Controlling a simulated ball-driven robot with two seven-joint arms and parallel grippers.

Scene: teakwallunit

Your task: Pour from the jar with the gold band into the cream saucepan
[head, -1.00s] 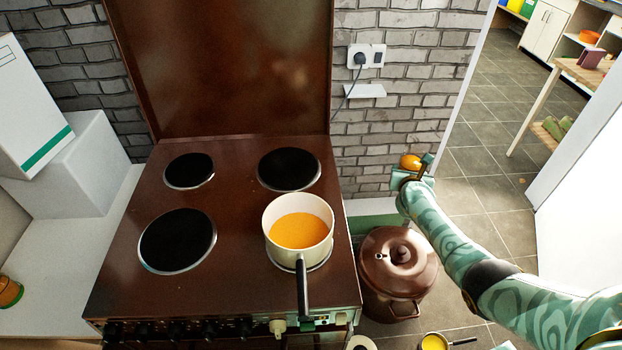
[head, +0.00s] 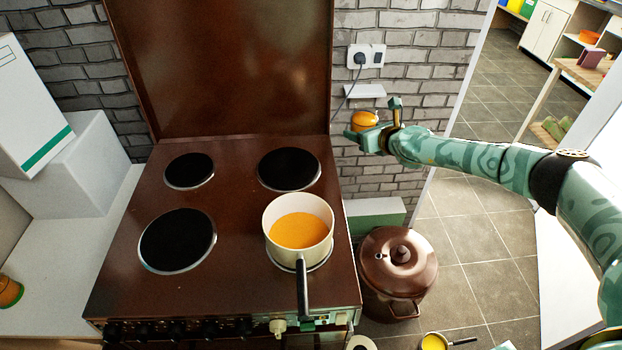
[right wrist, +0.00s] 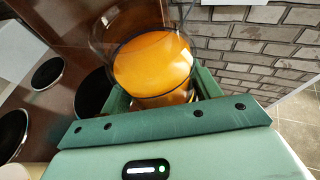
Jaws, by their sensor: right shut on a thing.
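The cream saucepan (head: 275,236) sits on the front right burner of the brown stove. Its black handle points toward me, and orange contents (head: 299,231) fill part of it. My right gripper (head: 366,134) is shut on a clear jar (head: 363,118) of orange contents. The jar also shows in the right wrist view (right wrist: 154,70), between the green fingers, with its open rim above the orange surface. It looks about upright, held beyond the stove's back right edge, up and right of the saucepan and apart from it. I cannot make out its band. My left gripper is out of view.
A lidded brown pot (head: 398,262) stands low right of the stove. A small pan with yellow contents (head: 434,342) is at the bottom. A socket with a plug (head: 366,56) and a small shelf (head: 365,91) are on the brick wall. The other burners are empty.

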